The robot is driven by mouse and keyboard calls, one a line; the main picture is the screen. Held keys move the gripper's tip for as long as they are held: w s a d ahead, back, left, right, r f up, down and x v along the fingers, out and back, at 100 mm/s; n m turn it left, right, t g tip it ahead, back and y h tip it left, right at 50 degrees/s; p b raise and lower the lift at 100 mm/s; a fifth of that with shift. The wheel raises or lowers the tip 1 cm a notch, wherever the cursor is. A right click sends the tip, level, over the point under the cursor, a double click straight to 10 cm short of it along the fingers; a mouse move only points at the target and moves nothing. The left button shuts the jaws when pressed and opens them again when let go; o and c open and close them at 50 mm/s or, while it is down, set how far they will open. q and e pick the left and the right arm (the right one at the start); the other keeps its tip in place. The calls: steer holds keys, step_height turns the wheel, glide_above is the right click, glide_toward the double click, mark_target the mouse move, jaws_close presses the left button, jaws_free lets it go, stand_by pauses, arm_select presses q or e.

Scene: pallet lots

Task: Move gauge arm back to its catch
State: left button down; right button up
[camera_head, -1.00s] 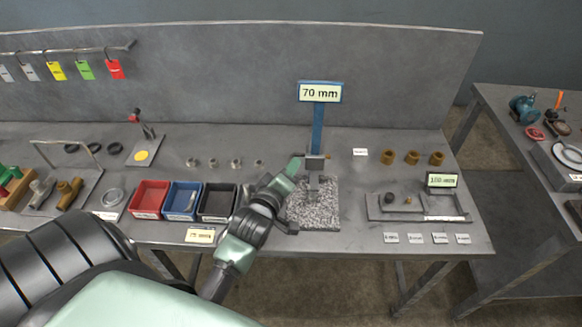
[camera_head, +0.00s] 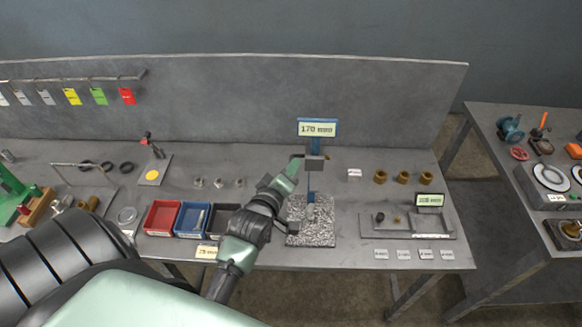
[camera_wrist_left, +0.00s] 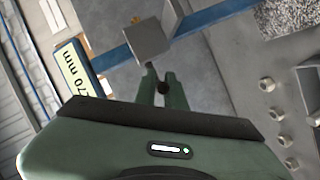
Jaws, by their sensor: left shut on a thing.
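The gauge has a blue upright column (camera_head: 313,182) on a speckled stone base (camera_head: 310,225), with a display (camera_head: 318,128) at its top that appears to read 170 mm. Its arm, a grey sliding block (camera_head: 314,163), sits high on the column, a little below the display. My left gripper (camera_head: 297,163) comes in from the left beside the block. In the left wrist view the fingers (camera_wrist_left: 163,84) are closed around a small dark knob (camera_wrist_left: 163,87) by the grey block (camera_wrist_left: 149,42). I cannot make out the catch. My right gripper is out of view.
Brass nuts (camera_head: 403,177) and a grey tray (camera_head: 375,230) with a small display lie to the right. The back panel (camera_head: 230,100) rises behind.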

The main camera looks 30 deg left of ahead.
arm_select(q)
steer(key=shift+w+a+r, duration=0.1)
steer(key=shift+w+r, duration=0.05)
steer(key=shift+r, duration=0.3)
steer(key=c, duration=1.5)
jaws_free()
steer(key=shift+f, duration=0.1)
steer(key=shift+s+f, duration=0.1)
steer(key=shift+s, duration=0.2)
steer(key=shift+s+d+b, duration=0.2)
steer(key=shift+s+b, duration=0.15)
steer(key=b+v, duration=0.1)
steer(key=v, duration=0.5)
steer(key=shift+s+r+b, duration=0.2)
steer(key=shift+s+b, duration=0.15)
steer(key=shift+d, duration=0.1)
